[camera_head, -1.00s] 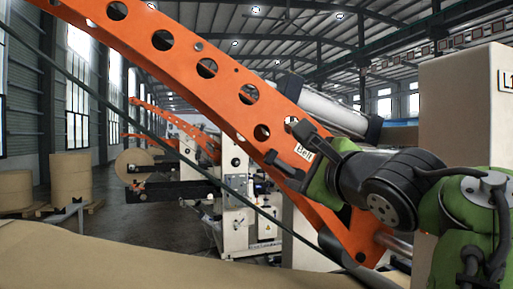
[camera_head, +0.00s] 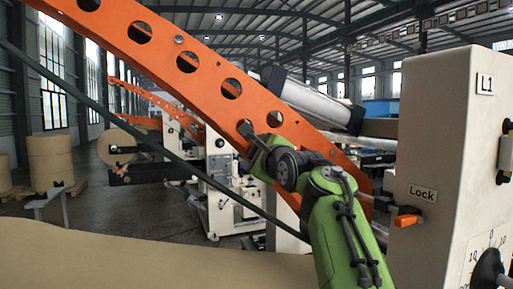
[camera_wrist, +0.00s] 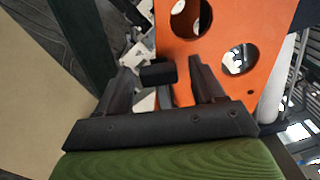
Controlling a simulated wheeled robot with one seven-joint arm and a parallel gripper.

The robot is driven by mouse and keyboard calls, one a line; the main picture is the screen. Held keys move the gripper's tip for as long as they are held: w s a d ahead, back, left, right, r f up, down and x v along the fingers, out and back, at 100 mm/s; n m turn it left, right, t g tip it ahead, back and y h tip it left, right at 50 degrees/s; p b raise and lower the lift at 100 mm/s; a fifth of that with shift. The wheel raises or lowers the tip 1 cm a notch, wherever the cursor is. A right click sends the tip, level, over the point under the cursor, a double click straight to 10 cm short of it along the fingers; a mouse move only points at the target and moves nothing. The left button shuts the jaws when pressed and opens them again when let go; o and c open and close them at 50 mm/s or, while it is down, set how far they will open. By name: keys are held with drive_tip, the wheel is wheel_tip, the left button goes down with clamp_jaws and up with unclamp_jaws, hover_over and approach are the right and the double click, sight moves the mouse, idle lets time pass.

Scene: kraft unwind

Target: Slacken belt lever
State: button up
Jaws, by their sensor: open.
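My gripper (camera_head: 254,144) is in front of the lower part of the orange perforated arm (camera_head: 160,42) in the head view. In the wrist view its two dark fingers (camera_wrist: 165,84) are apart. A small black block (camera_wrist: 158,73), perhaps the belt lever's handle, shows between the fingertips, close to the left one. I cannot tell whether they touch. The orange arm (camera_wrist: 222,25) fills the upper middle behind it. No Belt label is visible now, and the lever cannot be made out in the head view.
A pale cabinet (camera_head: 430,130) marked L1 stands at the right, with an orange Lock lever (camera_head: 408,220) and a dial (camera_head: 488,262). A thin dark belt (camera_head: 120,122) slants across the left. A brown paper surface (camera_head: 110,250) lies in front. Paper rolls (camera_head: 52,160) stand far left.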

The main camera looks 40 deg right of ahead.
drive_tip(key=shift+s, duration=0.15)
drive_tip(key=shift+c, duration=0.3)
clamp_jaws()
drive_tip(key=shift+f, duration=0.1)
drive_tip(key=shift+a+f, duration=0.1)
wheel_tip(320, 180, down, 10)
drive_tip(key=n+b, duration=0.9)
drive_tip(key=n, duration=0.4)
drive_tip(key=shift+d+n+b, duration=0.25)
drive_tip(key=shift+n+b, duration=0.1)
drive_tip(key=shift+n, duration=0.05)
